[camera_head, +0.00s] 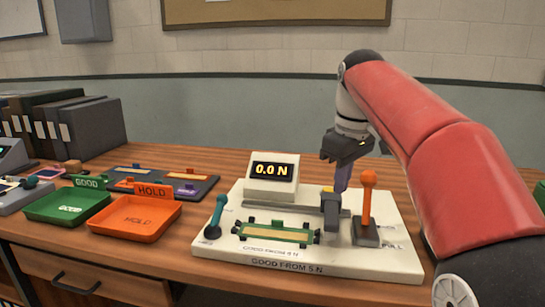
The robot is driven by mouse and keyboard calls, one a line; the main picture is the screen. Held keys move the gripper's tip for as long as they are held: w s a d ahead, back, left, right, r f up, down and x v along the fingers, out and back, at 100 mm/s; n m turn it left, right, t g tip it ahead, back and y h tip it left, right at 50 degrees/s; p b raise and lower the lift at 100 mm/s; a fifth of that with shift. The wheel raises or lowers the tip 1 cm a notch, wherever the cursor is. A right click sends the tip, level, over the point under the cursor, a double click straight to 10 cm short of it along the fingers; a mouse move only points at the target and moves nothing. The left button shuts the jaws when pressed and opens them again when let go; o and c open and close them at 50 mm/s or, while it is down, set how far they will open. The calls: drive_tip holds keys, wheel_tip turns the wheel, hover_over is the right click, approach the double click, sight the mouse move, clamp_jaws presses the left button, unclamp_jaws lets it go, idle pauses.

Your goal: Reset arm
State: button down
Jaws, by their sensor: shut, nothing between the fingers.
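My gripper (344,186) is at the end of my red arm, which reaches in from the right. It points down above the white test rig, beside the orange-knobbed lever (367,205). Its fingers look closed with nothing seen between them. The white test rig (240,262) stands on the wooden table, and its display (272,172) reads 0.0 N. A green-edged holder with a tan strip (275,232) lies at the front of the rig. A teal-knobbed lever (217,215) stands at the rig's left. Whether the fingertips touch the grey block below them I cannot tell.
A green GOOD tray (98,200) and an orange HOLD tray (167,222) stand left of the rig, both empty. A dark board with rollers (150,181) lies behind them. Black binders (95,128) stand at the far left. Bare table (235,163) shows behind the rig.

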drive_tip(key=s+d+f+m+t, duration=0.1)
drive_tip(key=s+f+m+t, duration=0.2)
drive_tip(key=s+f+m, duration=0.5)
drive_tip(key=s+f, duration=1.1)
drive_tip(key=s, duration=0.4)
drive_tip(key=shift+d+f+t+h, duration=0.25)
drive_tip(key=shift+d+t+h, duration=0.05)
drive_tip(key=shift+d+t, duration=0.1)
